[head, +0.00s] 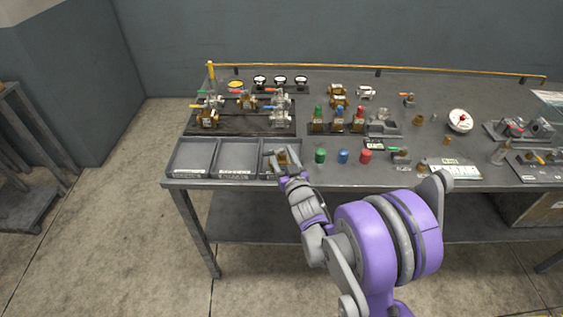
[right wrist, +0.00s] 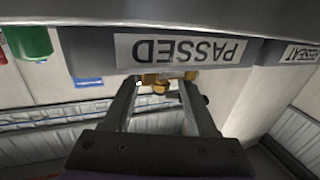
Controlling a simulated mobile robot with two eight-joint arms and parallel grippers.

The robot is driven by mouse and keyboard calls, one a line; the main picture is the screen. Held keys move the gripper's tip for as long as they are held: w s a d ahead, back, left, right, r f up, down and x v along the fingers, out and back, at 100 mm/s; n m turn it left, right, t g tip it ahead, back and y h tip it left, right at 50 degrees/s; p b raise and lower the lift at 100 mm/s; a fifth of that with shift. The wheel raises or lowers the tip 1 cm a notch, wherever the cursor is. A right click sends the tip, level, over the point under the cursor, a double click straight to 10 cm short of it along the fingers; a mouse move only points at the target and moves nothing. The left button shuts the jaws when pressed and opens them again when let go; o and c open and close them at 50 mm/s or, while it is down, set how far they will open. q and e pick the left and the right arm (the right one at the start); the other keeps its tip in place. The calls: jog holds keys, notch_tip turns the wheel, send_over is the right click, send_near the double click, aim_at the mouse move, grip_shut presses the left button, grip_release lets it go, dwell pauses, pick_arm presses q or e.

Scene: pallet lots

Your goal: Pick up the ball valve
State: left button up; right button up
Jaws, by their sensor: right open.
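My right gripper (head: 284,160) reaches over the right-hand compartment of the grey tray row at the table's front left. Its fingers are open in the right wrist view (right wrist: 160,95), with a brass fitting (right wrist: 160,82) showing between them. Most of this fitting is hidden, and I cannot tell whether the fingers touch it or whether it is a ball valve. Several brass and steel valves with coloured levers stand on the dark board behind the trays, one a brass valve (head: 207,118) at its front left. My left gripper is not in view.
The left tray (head: 192,172) and middle tray (head: 238,172) look empty. The right tray bears a PASSED label (right wrist: 185,50). Green, blue and red caps (head: 343,156) stand to its right. Gauges (head: 459,120), fittings and papers (head: 455,172) cover the table's right side.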

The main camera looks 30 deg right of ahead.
jog(key=shift+w, duration=0.1)
grip_shut()
dwell(1.4)
